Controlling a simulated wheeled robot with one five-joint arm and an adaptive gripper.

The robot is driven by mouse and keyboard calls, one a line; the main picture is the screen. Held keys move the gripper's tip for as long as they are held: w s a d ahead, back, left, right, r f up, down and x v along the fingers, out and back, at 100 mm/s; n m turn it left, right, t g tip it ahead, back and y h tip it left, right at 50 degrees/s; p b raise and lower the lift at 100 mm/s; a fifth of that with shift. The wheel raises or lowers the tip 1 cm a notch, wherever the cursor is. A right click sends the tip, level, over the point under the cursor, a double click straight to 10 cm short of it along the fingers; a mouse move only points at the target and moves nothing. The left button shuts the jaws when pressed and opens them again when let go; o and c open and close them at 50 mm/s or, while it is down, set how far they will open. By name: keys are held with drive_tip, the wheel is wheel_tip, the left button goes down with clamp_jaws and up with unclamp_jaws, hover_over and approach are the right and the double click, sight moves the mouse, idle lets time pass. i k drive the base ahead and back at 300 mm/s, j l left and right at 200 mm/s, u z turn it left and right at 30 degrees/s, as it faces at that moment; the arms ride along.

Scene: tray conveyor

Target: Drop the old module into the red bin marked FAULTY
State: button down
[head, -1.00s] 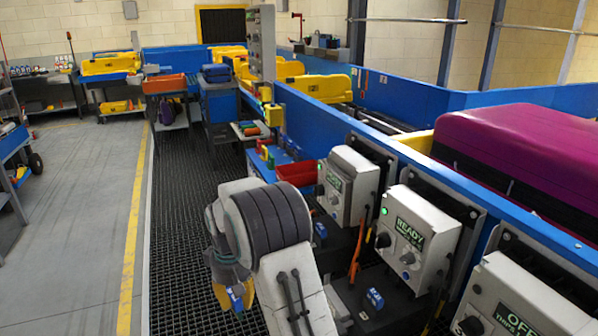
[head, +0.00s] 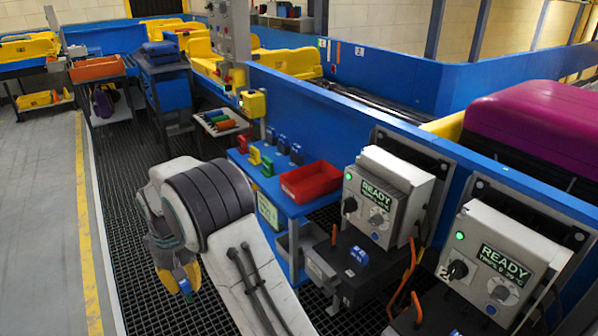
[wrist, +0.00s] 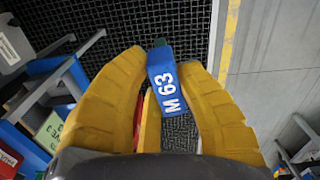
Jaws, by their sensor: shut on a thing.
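My gripper (head: 180,284) hangs low over the dark grating at the lower left of the head view. In the head view only a small blue-green part of this module (head: 184,285) shows below the fingers. The red bin (head: 312,186) sits on the blue table (head: 268,190), right of my gripper and apart from it. The bin looks empty; I cannot read a FAULTY mark on it.
Red, yellow and green pieces (head: 255,156) and several dark blue ones (head: 283,145) stand on the table beside the bin. Control boxes (head: 386,203) reading READY line the conveyor wall. Another blue module (head: 358,252) sits below the nearer-table box. Open floor lies left.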

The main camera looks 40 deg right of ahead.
sight(312, 182)
drive_tip(key=i+j+z, duration=0.1)
drive_tip(key=i, duration=0.55)
drive_tip(key=i+j+z, duration=0.15)
drive_tip(key=i, duration=0.45)
